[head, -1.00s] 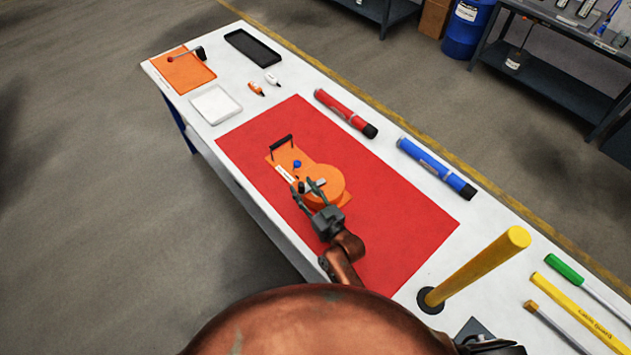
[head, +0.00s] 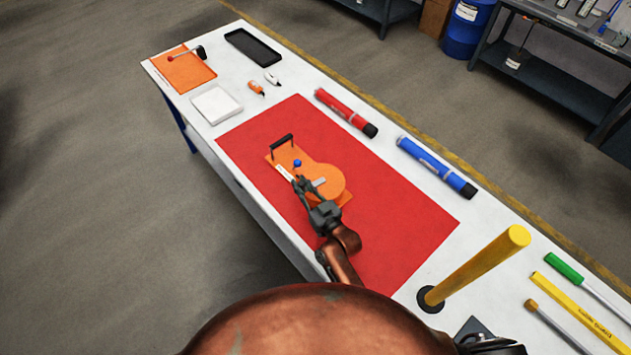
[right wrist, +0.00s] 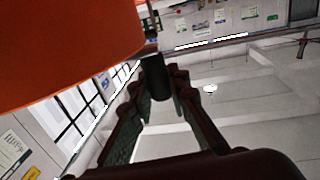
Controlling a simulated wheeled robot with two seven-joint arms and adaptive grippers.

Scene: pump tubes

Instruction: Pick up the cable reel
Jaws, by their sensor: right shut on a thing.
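The cable reel (head: 323,181) lies on the red mat (head: 390,225). It has an orange base plate, a round orange drum, a black carrying handle at its far end and a blue knob. My right gripper (head: 303,184) is at the near left side of the drum, with its fingers shut on the reel's small black crank knob. In the right wrist view the black knob (right wrist: 157,82) sits between the fingertips, and the orange drum (right wrist: 65,45) fills the upper left. The fingers partly hide the crank in the head view. My left gripper is not in view.
A red tube (head: 345,112) and a blue tube (head: 436,167) lie along the mat's far right side. A yellow post (head: 475,266) stands at the right. A white tray (head: 216,104), a black tray (head: 254,47) and an orange mat (head: 184,72) are at the far left end.

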